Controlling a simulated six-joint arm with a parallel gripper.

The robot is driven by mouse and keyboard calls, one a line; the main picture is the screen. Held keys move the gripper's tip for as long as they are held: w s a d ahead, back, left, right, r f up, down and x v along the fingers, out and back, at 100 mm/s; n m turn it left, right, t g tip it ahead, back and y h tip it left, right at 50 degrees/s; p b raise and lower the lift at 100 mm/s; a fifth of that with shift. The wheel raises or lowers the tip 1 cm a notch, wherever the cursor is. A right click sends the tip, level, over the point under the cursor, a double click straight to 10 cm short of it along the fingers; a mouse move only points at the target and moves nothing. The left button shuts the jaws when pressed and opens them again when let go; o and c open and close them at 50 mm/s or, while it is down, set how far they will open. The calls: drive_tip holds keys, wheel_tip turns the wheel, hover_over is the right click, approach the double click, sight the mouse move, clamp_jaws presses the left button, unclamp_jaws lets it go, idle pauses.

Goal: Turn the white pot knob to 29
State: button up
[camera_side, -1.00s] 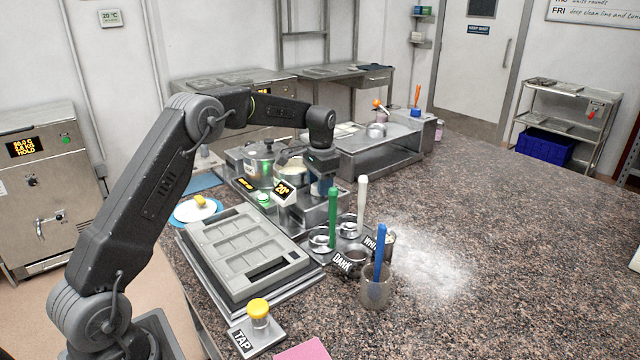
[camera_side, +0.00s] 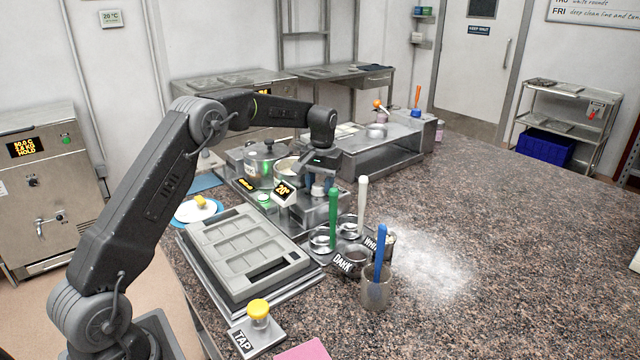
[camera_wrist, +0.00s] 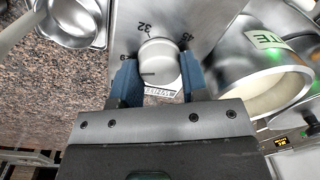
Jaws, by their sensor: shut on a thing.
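The white pot knob (camera_wrist: 158,62) is a pale round cap on a metal panel in the wrist view. A dark pointer line on it points left in the picture. Dial marks around it include 32 at the top and one at upper right that looks like 45; the left mark is partly hidden by a finger. My gripper (camera_wrist: 157,78) has its two blue fingers on either side of the knob, shut on it. In the side view my gripper (camera_side: 318,184) is at the front of the pot unit. The white pot (camera_wrist: 262,78), its label partly cut off, stands right of the knob.
A small display (camera_side: 284,192) on the unit reads about 20°. A lidded steel pot (camera_side: 265,165) stands behind it. Green, white and blue-handled tools (camera_side: 333,218) stand close in front. A grey mould (camera_side: 245,258) lies to the left. The counter at right is open.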

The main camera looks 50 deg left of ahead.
sight(322, 185)
drive_tip(key=shift+r, duration=0.1)
idle(0.4)
drive_tip(key=o, duration=0.9)
drive_tip(key=shift+o, duration=0.2)
wheel_tip(322, 185, up, 14)
drive_tip(key=shift+w+d, duration=0.15)
drive_tip(key=shift+d, duration=0.15)
